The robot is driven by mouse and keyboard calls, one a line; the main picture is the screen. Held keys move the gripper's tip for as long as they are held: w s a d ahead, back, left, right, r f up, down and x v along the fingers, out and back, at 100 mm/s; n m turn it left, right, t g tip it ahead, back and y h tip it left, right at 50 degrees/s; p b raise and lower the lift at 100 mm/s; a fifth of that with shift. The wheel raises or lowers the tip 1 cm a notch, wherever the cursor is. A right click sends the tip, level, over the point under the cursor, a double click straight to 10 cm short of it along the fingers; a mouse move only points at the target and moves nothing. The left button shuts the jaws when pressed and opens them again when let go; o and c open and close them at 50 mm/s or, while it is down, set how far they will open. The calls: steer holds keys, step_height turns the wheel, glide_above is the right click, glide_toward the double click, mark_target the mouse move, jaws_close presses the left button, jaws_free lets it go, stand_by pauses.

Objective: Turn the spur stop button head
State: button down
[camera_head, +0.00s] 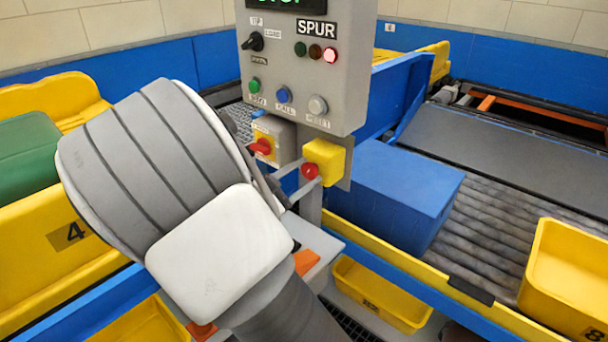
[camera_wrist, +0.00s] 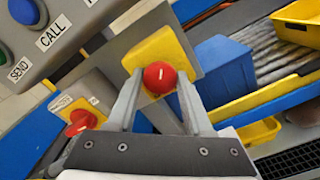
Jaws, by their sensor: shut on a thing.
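The spur stop button head (camera_head: 310,171) is a red round knob on a yellow box (camera_head: 327,155), below the grey SPUR control panel (camera_head: 352,75). In the wrist view the red head (camera_wrist: 159,77) has a short white mark that stands close to upright. My gripper (camera_wrist: 160,80) is shut on this head, with one grey finger on each side. In the head view my gripper (camera_head: 308,176) reaches it from the lower left, and my wrist hides part of the panel's lower left surroundings.
A red rotary switch (camera_head: 262,147) on a yellow and grey box sits just left of the stop button. Green, blue and white buttons sit above. A blue box (camera_head: 395,195) stands on the rollers behind. A yellow tote (camera_head: 568,280) is at right.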

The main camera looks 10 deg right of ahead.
steer(key=shift+c, duration=1.5)
jaws_free()
steer(key=p+v, duration=0.2)
steer(key=v, duration=1.5)
steer(key=shift+a, duration=0.15)
steer(key=shift+s, duration=0.1)
